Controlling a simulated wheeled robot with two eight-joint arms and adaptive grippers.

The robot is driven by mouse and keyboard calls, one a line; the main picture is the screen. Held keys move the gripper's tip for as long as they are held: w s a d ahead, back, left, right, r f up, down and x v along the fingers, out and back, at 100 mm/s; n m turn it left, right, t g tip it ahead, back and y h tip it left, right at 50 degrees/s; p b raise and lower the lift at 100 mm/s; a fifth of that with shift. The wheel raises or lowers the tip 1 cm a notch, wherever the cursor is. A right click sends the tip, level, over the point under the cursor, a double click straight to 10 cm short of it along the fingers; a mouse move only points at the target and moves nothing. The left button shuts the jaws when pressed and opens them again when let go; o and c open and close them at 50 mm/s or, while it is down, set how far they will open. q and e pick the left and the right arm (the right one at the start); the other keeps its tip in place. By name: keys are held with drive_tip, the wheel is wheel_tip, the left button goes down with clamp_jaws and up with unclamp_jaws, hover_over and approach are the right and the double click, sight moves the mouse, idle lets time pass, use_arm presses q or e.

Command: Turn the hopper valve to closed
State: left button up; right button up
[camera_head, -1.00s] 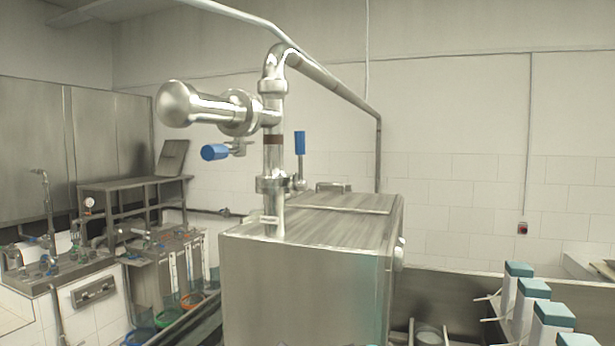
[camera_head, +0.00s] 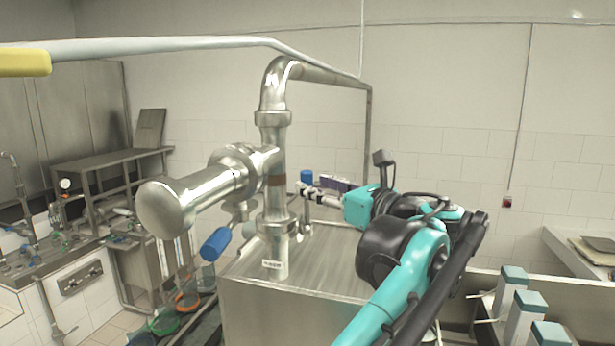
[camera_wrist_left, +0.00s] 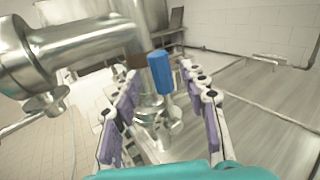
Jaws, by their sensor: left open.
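A valve with an upright blue handle (camera_head: 307,176) stands on the metal hopper box (camera_head: 300,285), close behind the vertical steel pipe. My left gripper (camera_head: 309,190) is open at this handle, with its arm reaching over the box. In the left wrist view, the blue handle (camera_wrist_left: 160,72) shows between the spread fingers of the gripper (camera_wrist_left: 163,84), with its metal stem below. I cannot tell whether a finger touches it. A second blue handle (camera_head: 215,243) hangs tilted under the thick horizontal pipe. My right gripper is not in view.
The steel pipe (camera_head: 275,130) and its thick capped branch (camera_head: 190,198) stand left of my gripper. A long overhead pipe (camera_head: 180,46) crosses above. Several white, teal-topped units (camera_head: 513,290) stand at lower right. A wall is behind.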

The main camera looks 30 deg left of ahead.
sight(311, 184)
use_arm(q)
drive_tip(key=x, duration=0.4)
drive_tip(key=shift+w+a+f+p, duration=0.1)
drive_tip(key=shift+p, duration=0.2)
drive_tip(key=shift+c, duration=0.3)
clamp_jaws()
